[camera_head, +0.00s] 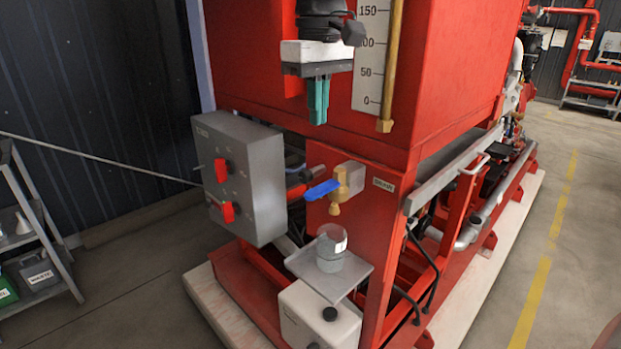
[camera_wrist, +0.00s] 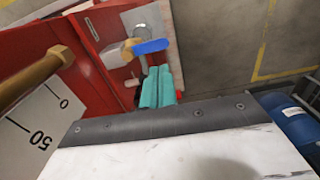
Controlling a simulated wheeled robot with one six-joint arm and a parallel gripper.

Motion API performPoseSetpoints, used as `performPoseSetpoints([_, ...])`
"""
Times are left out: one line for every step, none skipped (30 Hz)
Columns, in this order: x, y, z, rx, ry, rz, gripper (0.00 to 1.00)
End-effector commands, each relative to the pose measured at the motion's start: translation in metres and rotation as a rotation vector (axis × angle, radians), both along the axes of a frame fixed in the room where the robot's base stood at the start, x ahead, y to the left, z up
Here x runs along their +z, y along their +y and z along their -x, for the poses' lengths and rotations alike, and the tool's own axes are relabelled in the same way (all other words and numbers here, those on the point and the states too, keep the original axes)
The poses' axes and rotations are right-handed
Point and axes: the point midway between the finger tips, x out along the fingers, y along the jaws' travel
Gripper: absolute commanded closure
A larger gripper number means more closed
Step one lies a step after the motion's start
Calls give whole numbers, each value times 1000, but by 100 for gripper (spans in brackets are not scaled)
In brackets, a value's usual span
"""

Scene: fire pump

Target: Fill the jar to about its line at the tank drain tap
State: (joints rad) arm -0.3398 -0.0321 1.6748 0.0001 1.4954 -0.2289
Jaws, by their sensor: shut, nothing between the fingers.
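The jar (camera_head: 331,252) is a small clear vessel with a white label, upright on a grey metal shelf (camera_head: 357,277). It stands under the brass drain tap (camera_head: 343,186), whose spout points down above it. I cannot make out a line or any water in the jar. The tap's blue lever (camera_head: 322,190) points left and slightly down; in the wrist view the lever (camera_wrist: 150,46) lies across the tap. My gripper (camera_head: 318,118) has teal fingers, shut and empty, pointing down above the tap, apart from lever and jar. The fingers (camera_wrist: 158,75) also show in the wrist view.
A grey control box (camera_head: 240,175) with red knobs stands left of the tap. The red tank carries a level scale (camera_head: 371,50) and a brass gauge tube (camera_head: 390,70) right of my gripper. A white canister (camera_head: 315,318) sits below the shelf.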

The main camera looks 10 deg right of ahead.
Motion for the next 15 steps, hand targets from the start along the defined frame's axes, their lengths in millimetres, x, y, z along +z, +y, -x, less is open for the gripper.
performPoseSetpoints([1,6,-6,14,2,0,100])
performPoseSetpoints([1,8,-8,19,3,1,100])
performPoseSetpoints([2,11,-9,23,3,1,100])
performPoseSetpoints([2,11,-10,25,4,1,100])
performPoseSetpoints([2,12,-10,26,4,1,100])
performPoseSetpoints([2,12,-10,27,4,1,100])
performPoseSetpoints([2,12,-10,26,4,1,100])
performPoseSetpoints([2,11,-10,26,4,1,100])
performPoseSetpoints([2,11,-10,26,4,1,100])
performPoseSetpoints([2,11,-10,25,4,1,100])
performPoseSetpoints([2,11,-10,25,4,1,100])
performPoseSetpoints([2,11,-10,25,4,1,100])
performPoseSetpoints([2,11,-10,25,4,1,100])
performPoseSetpoints([2,11,-10,25,4,1,100])
performPoseSetpoints([0,11,-10,25,4,1,100])
